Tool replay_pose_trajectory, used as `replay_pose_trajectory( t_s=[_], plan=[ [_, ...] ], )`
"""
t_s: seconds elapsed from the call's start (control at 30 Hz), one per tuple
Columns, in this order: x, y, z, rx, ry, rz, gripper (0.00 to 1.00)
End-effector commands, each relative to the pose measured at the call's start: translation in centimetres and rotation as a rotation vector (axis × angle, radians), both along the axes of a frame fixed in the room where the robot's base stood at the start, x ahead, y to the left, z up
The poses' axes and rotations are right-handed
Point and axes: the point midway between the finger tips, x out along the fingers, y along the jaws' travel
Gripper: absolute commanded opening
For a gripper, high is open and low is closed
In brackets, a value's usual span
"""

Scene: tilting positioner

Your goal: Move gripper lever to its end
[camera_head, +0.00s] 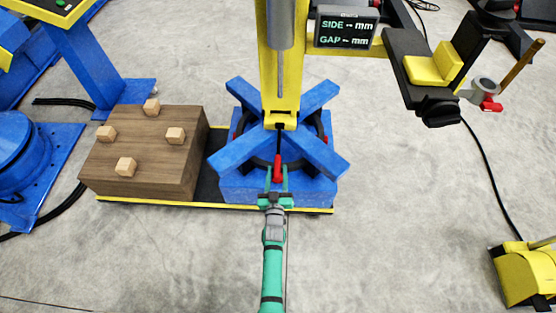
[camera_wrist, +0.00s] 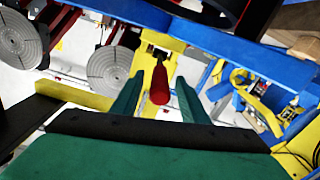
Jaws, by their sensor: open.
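The lever's red grip (camera_head: 277,168) hangs at the front of the blue cross-shaped table (camera_head: 237,150), below the yellow column (camera_head: 286,119). In the wrist view the red grip (camera_wrist: 160,86) is in the middle of the picture, pointing towards me. My green gripper (camera_head: 277,180) is open, with its fingers reaching towards the front of the blue table. In the wrist view one finger of my gripper (camera_wrist: 160,80) shows on each side of the red grip, with gaps visible at both sides. The lever's far end is mostly hidden behind the grip.
A brown wooden block (camera_head: 140,165) with several small light cubes stands left of the blue table. A dark display (camera_head: 345,28) reads "SIDE -- mm, GAP -- mm". A black and yellow fixture (camera_head: 432,66) is at upper right. The floor in front is clear.

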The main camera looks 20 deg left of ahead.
Motion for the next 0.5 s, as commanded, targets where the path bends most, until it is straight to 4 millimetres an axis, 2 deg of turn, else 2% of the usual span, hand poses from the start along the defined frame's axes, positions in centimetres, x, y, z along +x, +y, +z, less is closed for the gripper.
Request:
replay_pose_trajectory(
  t_s=[0.03,0.2,0.5],
  plan=[
    [1.0,0.2,0.1,0.0,-0.002,0.0,0.4],
    [3.5,1.0,0.1,-0.001,-0.001,0.0,0.4],
    [5.7,1.7,0.0,0.0,0.001,0.001,0.4]
  ],
)
